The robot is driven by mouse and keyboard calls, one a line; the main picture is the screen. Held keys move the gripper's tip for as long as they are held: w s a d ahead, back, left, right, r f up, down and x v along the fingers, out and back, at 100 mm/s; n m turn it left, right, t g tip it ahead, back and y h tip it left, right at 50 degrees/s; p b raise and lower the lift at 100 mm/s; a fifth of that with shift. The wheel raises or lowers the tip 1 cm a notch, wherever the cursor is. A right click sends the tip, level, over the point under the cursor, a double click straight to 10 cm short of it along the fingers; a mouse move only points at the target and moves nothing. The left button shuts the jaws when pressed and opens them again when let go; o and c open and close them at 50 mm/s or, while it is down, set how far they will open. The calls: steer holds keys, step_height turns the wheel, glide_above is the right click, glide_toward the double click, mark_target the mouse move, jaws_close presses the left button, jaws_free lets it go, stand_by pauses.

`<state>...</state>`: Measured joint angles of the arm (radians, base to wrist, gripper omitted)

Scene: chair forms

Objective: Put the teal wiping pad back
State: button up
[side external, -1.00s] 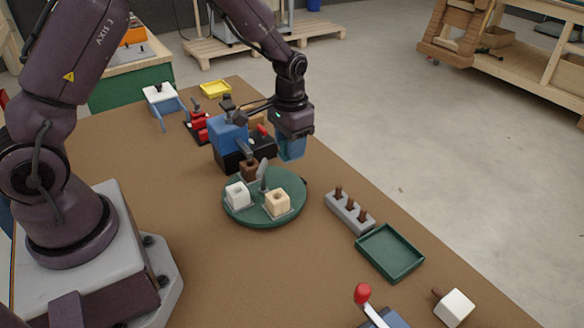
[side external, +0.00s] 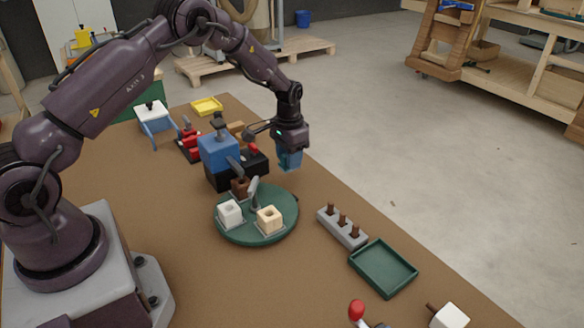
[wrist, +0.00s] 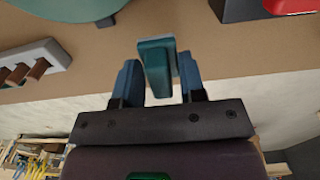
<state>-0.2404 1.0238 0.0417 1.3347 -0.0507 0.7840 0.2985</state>
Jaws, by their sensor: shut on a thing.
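My gripper (side external: 289,160) is above the table's right edge, to the right of the blue-and-black device. In the wrist view, its two blue fingers (wrist: 158,82) are shut on the teal wiping pad (wrist: 154,66), which sticks out beyond the fingertips. In the side view, the pad is hard to tell apart from the fingers. The pad is clear of the table as far as I can tell.
A green round plate (side external: 284,226) carries white and cream blocks. A grey block with brown pegs (side external: 341,228) and an empty green tray (side external: 383,268) lie at the right. The blue-and-black device (side external: 219,150) stands left of my gripper. A yellow tray (side external: 207,106) lies behind.

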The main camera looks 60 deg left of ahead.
steer(key=shift+w+a+f, duration=0.1)
steer(key=shift+w+f, duration=0.3)
steer(key=shift+f, duration=0.15)
steer(key=shift+w+f, duration=0.15)
steer(key=shift+f, duration=1.5)
steer(key=shift+f, duration=0.15)
steer(key=o, duration=0.9)
